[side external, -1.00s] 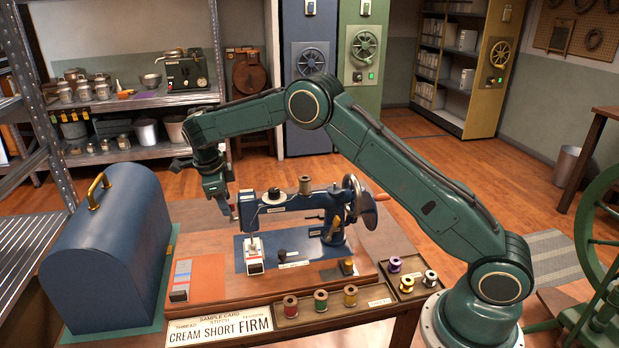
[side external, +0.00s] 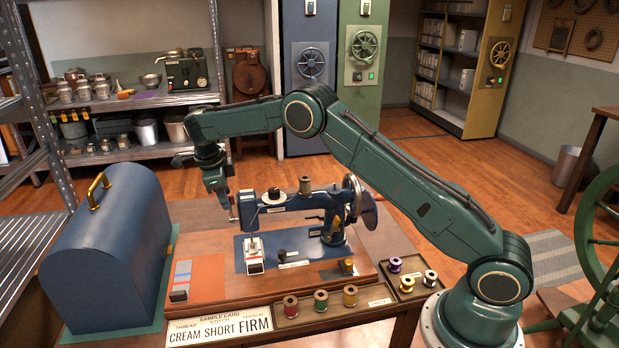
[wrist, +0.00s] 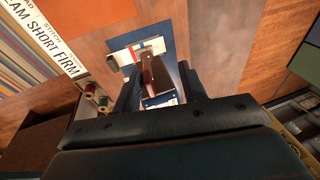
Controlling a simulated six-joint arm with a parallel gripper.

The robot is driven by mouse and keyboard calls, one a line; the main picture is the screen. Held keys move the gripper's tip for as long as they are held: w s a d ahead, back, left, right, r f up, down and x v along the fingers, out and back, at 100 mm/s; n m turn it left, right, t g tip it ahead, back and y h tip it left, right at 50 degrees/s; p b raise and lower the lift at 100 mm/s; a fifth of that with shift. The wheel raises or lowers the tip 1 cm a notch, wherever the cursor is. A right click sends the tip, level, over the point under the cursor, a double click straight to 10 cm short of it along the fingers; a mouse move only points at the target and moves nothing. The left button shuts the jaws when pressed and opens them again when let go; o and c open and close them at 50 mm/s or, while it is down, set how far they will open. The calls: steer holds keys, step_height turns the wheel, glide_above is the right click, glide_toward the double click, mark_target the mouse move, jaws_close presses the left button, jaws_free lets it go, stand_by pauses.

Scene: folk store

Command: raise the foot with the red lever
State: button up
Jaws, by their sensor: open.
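The blue sewing machine (side external: 295,203) stands on a wooden base in the side view, its head end at the left. My gripper (side external: 231,211) points down just left of the head. In the wrist view my gripper (wrist: 158,84) is open, with a finger on each side of a dark red, bar-like part (wrist: 153,72), which looks like the red lever. I cannot tell whether either finger touches it. In the side view the lever is mostly hidden by the gripper and head. The foot under the head is too small to make out clearly.
Thread spools (side external: 321,300) sit in trays along the front. A sample card (side external: 219,330) reads CREAM SHORT FIRM. A domed blue case (side external: 110,250) stands at the left.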

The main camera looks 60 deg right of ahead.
steer(key=shift+w+d, duration=0.15)
steer(key=shift+d, duration=0.05)
steer(key=shift+w+d+f, duration=0.25)
steer(key=shift+w+d, duration=0.15)
steer(key=shift+w, duration=0.05)
steer(key=shift+w+d+f, duration=0.1)
stand_by(0.4)
steer(key=shift+w+d+f, duration=0.4)
steer(key=shift+d, duration=0.05)
stand_by(0.3)
steer(key=shift+s+a+r, duration=0.15)
steer(key=shift+s+a, duration=0.05)
stand_by(0.7)
